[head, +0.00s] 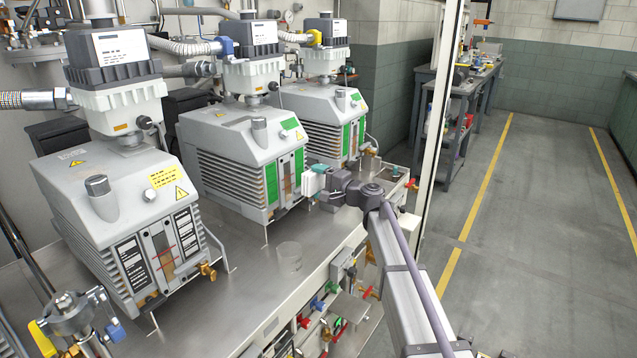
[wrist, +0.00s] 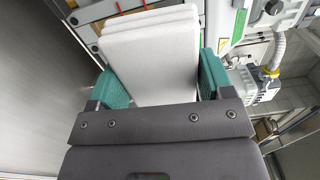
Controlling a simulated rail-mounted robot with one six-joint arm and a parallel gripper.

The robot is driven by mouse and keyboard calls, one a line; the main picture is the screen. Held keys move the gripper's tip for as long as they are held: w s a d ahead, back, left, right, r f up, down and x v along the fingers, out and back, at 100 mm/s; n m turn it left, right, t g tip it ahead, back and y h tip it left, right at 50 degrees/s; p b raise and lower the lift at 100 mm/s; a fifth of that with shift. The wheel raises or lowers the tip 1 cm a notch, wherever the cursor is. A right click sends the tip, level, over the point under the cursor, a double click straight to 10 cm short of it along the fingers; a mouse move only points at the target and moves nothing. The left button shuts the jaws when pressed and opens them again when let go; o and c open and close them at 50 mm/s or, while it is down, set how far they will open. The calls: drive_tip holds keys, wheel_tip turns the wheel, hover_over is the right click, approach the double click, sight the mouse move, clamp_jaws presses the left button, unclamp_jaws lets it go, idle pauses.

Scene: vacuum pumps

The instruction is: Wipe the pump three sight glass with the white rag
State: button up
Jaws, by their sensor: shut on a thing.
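My gripper (head: 318,183) is shut on the folded white rag (head: 309,184), in front of the middle pump (head: 232,150) at its right side. In the wrist view the rag (wrist: 150,65) stands between the two green fingers of my gripper (wrist: 162,82). Beyond the rag's top edge, part of a pump front with red marks (wrist: 120,8) shows; the rag hides the rest. The middle pump's sight glass (head: 285,186) is close left of the rag. The far pump's sight glass (head: 352,143) is farther back. I see no number telling which is pump three. Contact cannot be told.
The near pump (head: 110,190) stands at the left. Brass drain taps (head: 207,270) stick out from the pump fronts. Valves (head: 318,303) line the bench's front. A pale upright post (head: 440,100) stands at the right.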

sight(290, 171)
drive_tip(key=shift+a+r, duration=0.1)
drive_tip(key=shift+x, duration=2.95)
drive_tip(key=shift+x, duration=0.9)
drive_tip(key=shift+s+a, duration=0.25)
drive_tip(key=shift+s, duration=0.3)
drive_tip(key=shift+s+a, duration=0.3)
drive_tip(key=shift+s, duration=0.2)
drive_tip(key=shift+w+d, duration=0.3)
drive_tip(key=shift+w, duration=0.25)
drive_tip(key=shift+w+d, duration=0.25)
drive_tip(key=shift+w, duration=0.35)
drive_tip(key=shift+s+a, duration=0.35)
drive_tip(key=shift+s, duration=0.2)
drive_tip(key=shift+s+a, duration=0.35)
drive_tip(key=shift+s, duration=0.2)
drive_tip(key=shift+w+d, duration=0.35)
drive_tip(key=shift+w, duration=0.2)
drive_tip(key=shift+w+d, duration=0.3)
drive_tip(key=shift+w, duration=0.3)
